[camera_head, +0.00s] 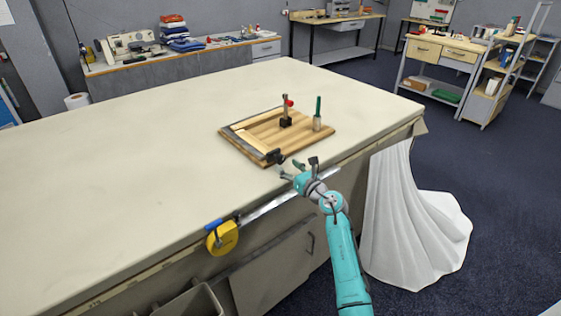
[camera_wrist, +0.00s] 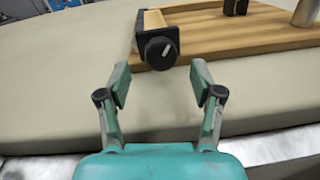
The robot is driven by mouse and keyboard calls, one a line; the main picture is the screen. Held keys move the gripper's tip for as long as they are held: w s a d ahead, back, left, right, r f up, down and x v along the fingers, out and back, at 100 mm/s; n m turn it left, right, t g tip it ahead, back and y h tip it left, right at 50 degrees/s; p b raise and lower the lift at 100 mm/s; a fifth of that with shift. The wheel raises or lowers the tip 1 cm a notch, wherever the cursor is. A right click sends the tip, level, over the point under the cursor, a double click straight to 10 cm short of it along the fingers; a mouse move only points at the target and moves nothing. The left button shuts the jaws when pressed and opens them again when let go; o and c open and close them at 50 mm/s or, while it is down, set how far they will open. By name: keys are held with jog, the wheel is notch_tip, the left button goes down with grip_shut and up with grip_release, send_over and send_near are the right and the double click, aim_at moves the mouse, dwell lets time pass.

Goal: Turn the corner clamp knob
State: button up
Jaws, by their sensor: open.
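The corner clamp knob (camera_wrist: 160,52) is a round black knob with a pale line on its face. It sits at the near left corner of a wooden board (camera_wrist: 230,46) in the wrist view. In the head view the black clamp (camera_head: 274,157) is at the board's near edge, close to my gripper. My gripper (camera_wrist: 160,82) is open and empty, with its two fingers apart on either side of the knob's line, short of it. The knob lies just beyond the fingertips and I see no contact. The clamp's far side is partly hidden behind the knob.
The board (camera_head: 301,143) lies on the long cloth table (camera_head: 130,160). A black upright clamp with a red tip (camera_head: 286,112) and a green-handled tool in a holder (camera_head: 318,113) stand on it. A yellow tape measure (camera_head: 222,238) hangs at the table's front edge. The table's left is clear.

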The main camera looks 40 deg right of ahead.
aim_at(282, 161)
jog(key=shift+w+d, duration=0.1)
jog(key=shift+w, duration=2.4)
jog(key=c, duration=1.2)
